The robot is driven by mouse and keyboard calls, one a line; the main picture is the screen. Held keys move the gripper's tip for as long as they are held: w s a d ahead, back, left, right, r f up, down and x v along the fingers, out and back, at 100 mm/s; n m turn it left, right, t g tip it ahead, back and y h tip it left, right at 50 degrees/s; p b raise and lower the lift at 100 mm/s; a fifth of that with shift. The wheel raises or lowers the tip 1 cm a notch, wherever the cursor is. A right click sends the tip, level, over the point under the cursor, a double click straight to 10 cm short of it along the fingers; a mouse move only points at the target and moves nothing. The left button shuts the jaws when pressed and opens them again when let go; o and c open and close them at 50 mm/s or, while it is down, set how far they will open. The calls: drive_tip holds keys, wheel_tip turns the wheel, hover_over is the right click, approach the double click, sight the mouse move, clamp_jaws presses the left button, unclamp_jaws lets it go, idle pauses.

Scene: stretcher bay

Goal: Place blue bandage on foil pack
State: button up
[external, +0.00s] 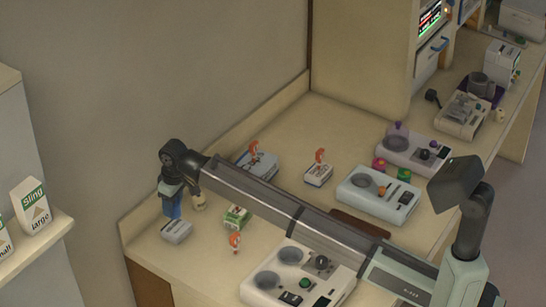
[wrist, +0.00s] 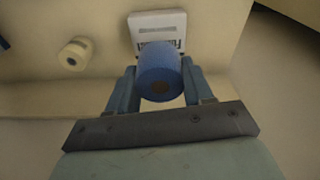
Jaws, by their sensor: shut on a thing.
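The blue bandage (wrist: 160,72) is a blue roll held between the two fingers of my gripper (wrist: 158,78). In the external view the gripper (external: 172,189) points down at the left end of the counter, with the blue bandage (external: 172,208) at its tip. A small silvery-white pack, which looks like the foil pack (external: 176,232), lies on the counter directly below the bandage. It also shows in the wrist view (wrist: 157,22) behind the roll, partly hidden by it. I cannot tell whether roll and pack touch.
A cream roll (external: 199,201) stands close beside the gripper and also shows in the wrist view (wrist: 75,55). A green-and-white box (external: 237,217) and a small orange-topped figure (external: 235,241) stand to the right. A white device with round dishes (external: 300,278) is in front.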

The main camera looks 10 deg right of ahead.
sight(174, 216)
drive_tip(key=shift+f, duration=2.5)
drive_tip(key=o, duration=1)
drive_tip(key=shift+f, duration=0.15)
drive_tip(key=r, duration=0.8)
drive_tip(key=s+d+r, duration=0.1)
drive_tip(key=r, duration=0.3)
drive_tip(key=shift+d+r, duration=0.1)
drive_tip(key=shift+r, duration=0.05)
drive_tip(key=shift+w, duration=0.1)
